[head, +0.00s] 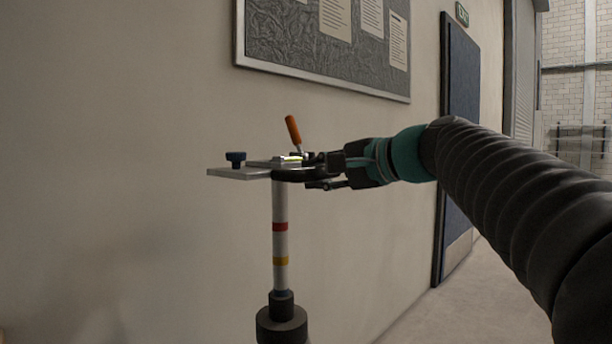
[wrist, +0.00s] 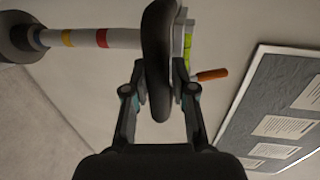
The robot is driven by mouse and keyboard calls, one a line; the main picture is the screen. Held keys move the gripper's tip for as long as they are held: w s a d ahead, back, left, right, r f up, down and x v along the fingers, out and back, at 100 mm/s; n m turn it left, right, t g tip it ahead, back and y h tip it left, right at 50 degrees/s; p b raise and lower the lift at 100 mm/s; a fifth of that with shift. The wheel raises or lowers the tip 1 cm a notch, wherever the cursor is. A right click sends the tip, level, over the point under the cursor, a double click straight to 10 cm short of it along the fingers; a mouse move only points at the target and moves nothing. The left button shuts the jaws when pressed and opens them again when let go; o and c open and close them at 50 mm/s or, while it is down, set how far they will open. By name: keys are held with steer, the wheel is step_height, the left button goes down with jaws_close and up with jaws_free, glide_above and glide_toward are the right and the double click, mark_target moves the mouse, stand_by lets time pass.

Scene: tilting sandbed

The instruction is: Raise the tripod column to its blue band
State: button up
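The tripod column (head: 280,205) stands upright, pale grey, with a red band (head: 280,227) above a yellow band (head: 280,261). Both bands show above the dark collar (head: 282,322). On top sits a flat head with a grey plate (head: 240,173), a green level and a black rounded rim (wrist: 157,70). My gripper (head: 318,172) comes from the right. In the wrist view its fingers lie on both sides of the rim and appear shut on it.
An orange-handled lever (head: 293,130) rises from the head, and a dark blue knob (head: 236,159) stands on the plate's left end. A notice board (head: 330,40) hangs on the wall behind. A blue door (head: 460,130) is at right. The space left of the column is clear.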

steer(key=o, duration=0.3)
steer(key=shift+s+a+r, duration=0.15)
steer(key=shift+r, duration=0.1)
steer(key=shift+f, duration=0.15)
steer(key=shift+d, duration=0.25)
steer(key=v, duration=1.1)
steer(key=shift+s+d, duration=0.25)
steer(key=shift+s, duration=0.05)
